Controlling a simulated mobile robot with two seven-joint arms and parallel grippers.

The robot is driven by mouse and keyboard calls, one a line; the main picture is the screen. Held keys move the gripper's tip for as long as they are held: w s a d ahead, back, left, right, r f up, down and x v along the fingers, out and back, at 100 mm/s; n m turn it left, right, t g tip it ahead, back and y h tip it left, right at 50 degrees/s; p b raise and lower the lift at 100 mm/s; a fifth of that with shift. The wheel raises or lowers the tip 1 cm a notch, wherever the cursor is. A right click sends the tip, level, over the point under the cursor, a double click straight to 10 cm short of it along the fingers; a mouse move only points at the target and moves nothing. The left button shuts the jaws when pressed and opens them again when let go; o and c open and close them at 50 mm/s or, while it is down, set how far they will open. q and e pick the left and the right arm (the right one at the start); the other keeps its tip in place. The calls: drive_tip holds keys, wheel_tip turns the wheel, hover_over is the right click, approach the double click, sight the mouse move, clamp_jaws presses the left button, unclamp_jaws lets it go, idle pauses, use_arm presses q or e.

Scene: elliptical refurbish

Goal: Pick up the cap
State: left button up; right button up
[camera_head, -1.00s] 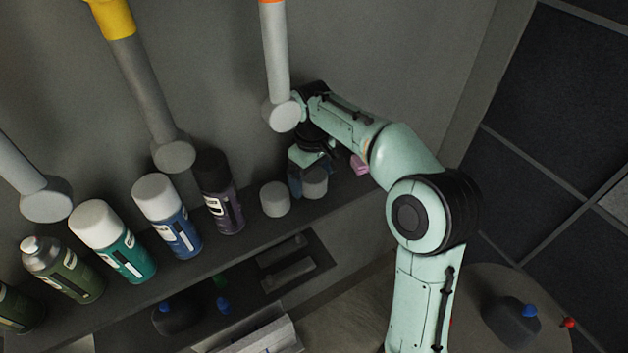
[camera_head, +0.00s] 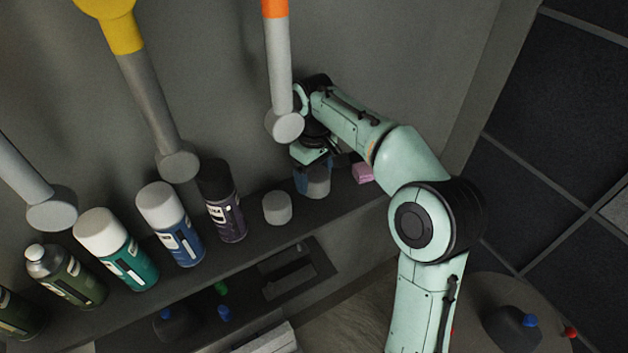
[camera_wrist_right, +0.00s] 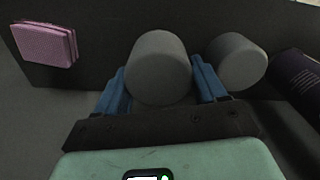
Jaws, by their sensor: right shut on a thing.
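A grey cap (camera_head: 318,182) stands on the shelf, partly hidden behind my right gripper (camera_head: 311,178). In the right wrist view the cap (camera_wrist_right: 159,68) sits between the two blue fingers of my right gripper (camera_wrist_right: 162,84), which is shut on it. A second grey cap (camera_head: 277,208) stands on the shelf just to the left; it also shows at the right in the right wrist view (camera_wrist_right: 237,62). My left gripper is in neither view.
A pink block (camera_head: 362,173) lies on the shelf (camera_head: 300,225) to the right. Several spray cans, including a purple one (camera_head: 226,212) and a blue one (camera_head: 172,232), stand to the left. A grey pole with an orange band (camera_head: 280,70) hangs close to my right wrist.

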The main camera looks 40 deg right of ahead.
sight(314, 171)
drive_tip(key=r, duration=0.4)
drive_tip(key=r+p, duration=0.1)
drive_tip(key=r, duration=0.2)
drive_tip(key=shift+w+r, duration=0.2)
drive_tip(key=shift+r, duration=0.2)
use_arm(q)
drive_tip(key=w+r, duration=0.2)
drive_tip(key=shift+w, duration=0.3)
use_arm(e)
wheel_tip(314, 171, up, 9)
drive_tip(key=shift+s, duration=0.15)
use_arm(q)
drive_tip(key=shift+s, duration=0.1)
use_arm(e)
drive_tip(key=shift+f, duration=0.15)
